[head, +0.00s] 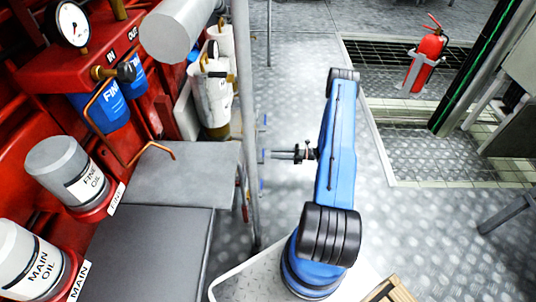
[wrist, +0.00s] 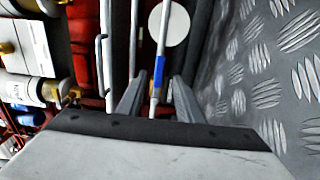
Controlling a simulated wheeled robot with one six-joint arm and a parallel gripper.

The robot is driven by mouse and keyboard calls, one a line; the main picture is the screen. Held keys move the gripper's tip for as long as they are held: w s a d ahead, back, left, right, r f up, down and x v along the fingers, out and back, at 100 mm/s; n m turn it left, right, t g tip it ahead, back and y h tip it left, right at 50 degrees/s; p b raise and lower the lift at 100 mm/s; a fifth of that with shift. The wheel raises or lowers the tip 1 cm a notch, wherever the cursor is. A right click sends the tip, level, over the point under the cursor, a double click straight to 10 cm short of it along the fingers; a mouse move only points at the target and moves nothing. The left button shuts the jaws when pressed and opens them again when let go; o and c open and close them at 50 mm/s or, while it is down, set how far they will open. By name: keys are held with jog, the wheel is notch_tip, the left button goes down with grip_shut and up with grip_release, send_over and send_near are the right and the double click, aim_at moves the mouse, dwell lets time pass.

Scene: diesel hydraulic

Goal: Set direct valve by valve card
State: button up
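My gripper (head: 270,154) reaches left from my blue arm toward the grey vertical pipe, where several small blue-marked valve levers (head: 262,185) sit one above another. In the wrist view my gripper (wrist: 160,78) has its two fingers apart. A thin light rod with a blue band (wrist: 157,68), seemingly a valve lever, lies between them in the picture. Gaps show on both sides of it, and I cannot tell how deep it is between the fingers. I cannot pick out a valve card or tell which valve is the direct valve.
A grey vertical pipe (head: 246,100) stands beside the red machine. Main oil (head: 32,262) and fine oil (head: 66,170) filters, a gauge (head: 70,24) and grey bench tops (head: 150,255) fill the left. A fire extinguisher (head: 430,48) stands back right. The metal floor (head: 440,240) is mostly clear.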

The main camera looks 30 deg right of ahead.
jog(key=v, duration=1)
jog(key=shift+s+d, duration=0.1)
